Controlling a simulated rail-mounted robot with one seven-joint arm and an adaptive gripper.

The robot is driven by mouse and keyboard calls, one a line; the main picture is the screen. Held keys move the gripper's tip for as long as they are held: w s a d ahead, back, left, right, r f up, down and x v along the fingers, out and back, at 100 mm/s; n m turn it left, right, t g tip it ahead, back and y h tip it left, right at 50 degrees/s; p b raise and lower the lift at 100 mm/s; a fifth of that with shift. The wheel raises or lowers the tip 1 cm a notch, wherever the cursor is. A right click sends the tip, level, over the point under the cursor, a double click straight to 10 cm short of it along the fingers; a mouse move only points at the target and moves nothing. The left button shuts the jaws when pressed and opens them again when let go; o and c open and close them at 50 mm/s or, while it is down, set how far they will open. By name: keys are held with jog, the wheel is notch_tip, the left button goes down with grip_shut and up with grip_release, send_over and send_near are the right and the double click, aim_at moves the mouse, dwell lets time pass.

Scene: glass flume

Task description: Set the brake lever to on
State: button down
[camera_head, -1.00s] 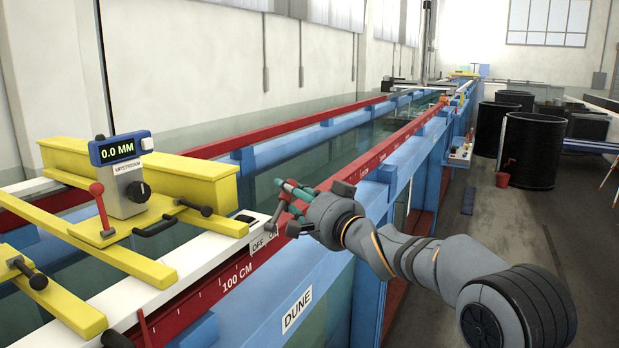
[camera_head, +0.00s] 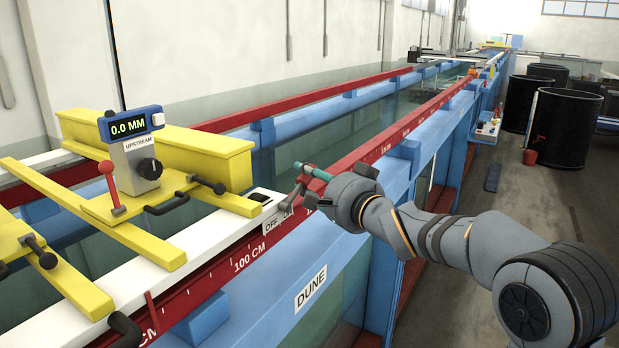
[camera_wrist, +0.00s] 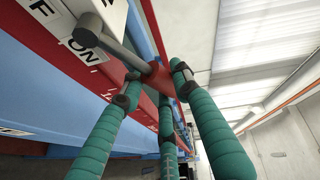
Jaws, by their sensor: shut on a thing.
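The brake lever (camera_head: 293,193) is a grey arm pivoted on the white end rail beside the OFF and ON labels. It slants up and to the right from its pivot and partly covers the ON label. In the wrist view its grey arm (camera_wrist: 124,52) runs from a round pivot by the ON label (camera_wrist: 84,43) to a red knob (camera_wrist: 158,80). My gripper (camera_head: 308,172) has green ribbed fingers. It is shut on the red knob, with fingertips on both sides of it in the wrist view (camera_wrist: 154,84).
The yellow carriage frame (camera_head: 210,160) carries a gauge reading 0.0 MM (camera_head: 128,126) and another, red-knobbed lever (camera_head: 110,185) to the left. The blue flume side (camera_head: 345,255) with its red rail lies under my arm.

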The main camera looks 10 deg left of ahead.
jog(key=c, duration=1.3)
grip_release()
jog(key=shift+o, duration=0.2)
jog(key=v, duration=1.2)
jog(key=x, duration=1.2)
jog(key=shift+w, duration=0.15)
jog(key=shift+s+r, duration=0.1)
jog(key=shift+s, duration=0.15)
